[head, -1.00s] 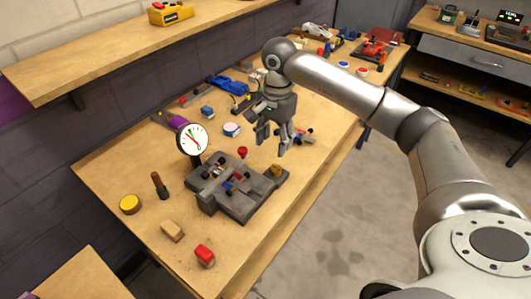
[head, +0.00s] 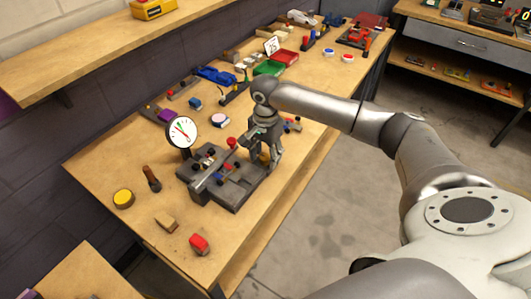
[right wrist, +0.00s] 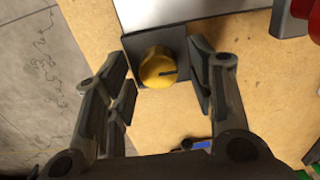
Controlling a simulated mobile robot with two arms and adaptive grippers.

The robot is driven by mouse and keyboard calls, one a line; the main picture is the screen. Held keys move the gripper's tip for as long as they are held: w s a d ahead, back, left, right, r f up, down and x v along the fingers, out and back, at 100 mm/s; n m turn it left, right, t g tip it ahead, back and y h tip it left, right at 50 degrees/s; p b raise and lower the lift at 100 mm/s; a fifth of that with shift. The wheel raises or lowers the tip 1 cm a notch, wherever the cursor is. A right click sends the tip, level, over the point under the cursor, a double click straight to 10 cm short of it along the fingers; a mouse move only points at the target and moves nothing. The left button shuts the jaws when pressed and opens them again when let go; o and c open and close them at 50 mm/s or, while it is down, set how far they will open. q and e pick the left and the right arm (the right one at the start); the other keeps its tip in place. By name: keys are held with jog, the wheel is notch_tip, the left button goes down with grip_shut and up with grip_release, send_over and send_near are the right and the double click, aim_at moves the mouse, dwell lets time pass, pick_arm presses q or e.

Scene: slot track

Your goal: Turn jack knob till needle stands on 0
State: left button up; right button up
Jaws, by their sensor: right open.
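The round white dial gauge (head: 182,131) stands upright at the back left of the dark grey fixture (head: 222,196). Red and green marks show on its face, but the needle reading is too small to tell. The jack knob (right wrist: 158,67) is yellow with a dark pointer line and sits at the fixture's corner. In the head view my right gripper hides most of it. My right gripper (head: 264,158) is open and points down over that corner. In the right wrist view its fingers lie either side of the knob, with gaps. My left gripper is not in view.
A red knob (head: 231,142) stands on the fixture near my right gripper. A dark-handled tool (head: 151,178), a yellow round tin (head: 123,198), a wooden block (head: 166,223) and a red block (head: 199,244) lie at the front left. Several toy cars and trays fill the table's back.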

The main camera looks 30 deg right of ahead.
jog(key=c, duration=1)
jog(key=n+b, duration=0.2)
jog(key=b, duration=0.1)
jog(key=shift+f, duration=0.25)
jog(key=n+b, duration=0.1)
jog(key=n, duration=0.1)
jog(key=shift+r+n+b, duration=0.25)
jog(key=shift+n+b, duration=0.1)
jog(key=shift+n, duration=0.05)
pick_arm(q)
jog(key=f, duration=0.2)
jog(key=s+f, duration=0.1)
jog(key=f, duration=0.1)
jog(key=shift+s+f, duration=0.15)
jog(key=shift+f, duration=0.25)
pick_arm(e)
jog(key=o, duration=1)
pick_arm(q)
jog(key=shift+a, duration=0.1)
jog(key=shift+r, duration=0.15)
